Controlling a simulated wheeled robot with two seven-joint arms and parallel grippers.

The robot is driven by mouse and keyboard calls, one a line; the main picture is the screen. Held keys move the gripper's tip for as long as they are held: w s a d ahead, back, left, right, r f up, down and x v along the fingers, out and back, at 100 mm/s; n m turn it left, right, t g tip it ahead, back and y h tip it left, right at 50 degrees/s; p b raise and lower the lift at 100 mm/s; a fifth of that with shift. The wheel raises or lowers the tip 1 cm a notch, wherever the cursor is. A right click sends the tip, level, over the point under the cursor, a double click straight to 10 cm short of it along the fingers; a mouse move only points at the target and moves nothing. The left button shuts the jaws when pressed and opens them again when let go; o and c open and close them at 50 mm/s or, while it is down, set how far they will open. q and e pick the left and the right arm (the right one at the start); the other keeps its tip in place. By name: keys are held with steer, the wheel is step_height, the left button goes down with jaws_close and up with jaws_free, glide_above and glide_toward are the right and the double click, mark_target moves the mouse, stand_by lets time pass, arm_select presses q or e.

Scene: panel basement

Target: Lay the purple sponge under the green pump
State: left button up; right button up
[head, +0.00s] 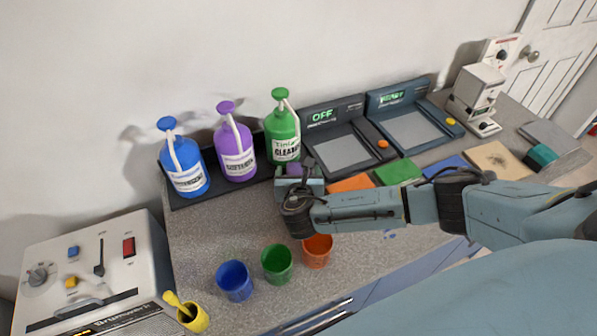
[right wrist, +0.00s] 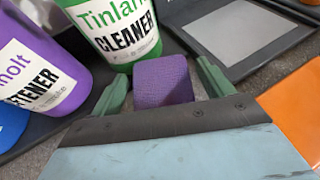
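The purple sponge (head: 294,169) is a small block at the front foot of the green pump (head: 283,137), a bottle labelled Cleaner. In the right wrist view the sponge (right wrist: 163,80) stands between the two green fingers of my right gripper (right wrist: 163,85), just in front of the green pump (right wrist: 115,30). Narrow gaps show between the fingers and the sponge sides, so the gripper looks open around it. In the head view my right gripper (head: 297,182) partly covers the sponge. Its underside is hidden. My left gripper is out of view.
A purple pump (head: 236,145) and blue pump (head: 184,161) stand left on the same dark tray (head: 208,194). Two dark scales (head: 341,150) stand right. Blue, green and orange cups (head: 277,264) stand in front.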

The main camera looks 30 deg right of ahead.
steer(key=shift+r, duration=0.35)
steer(key=p+v, duration=0.1)
steer(key=v, duration=1.1)
steer(key=shift+r+p, duration=0.25)
steer(key=shift+p, duration=0.15)
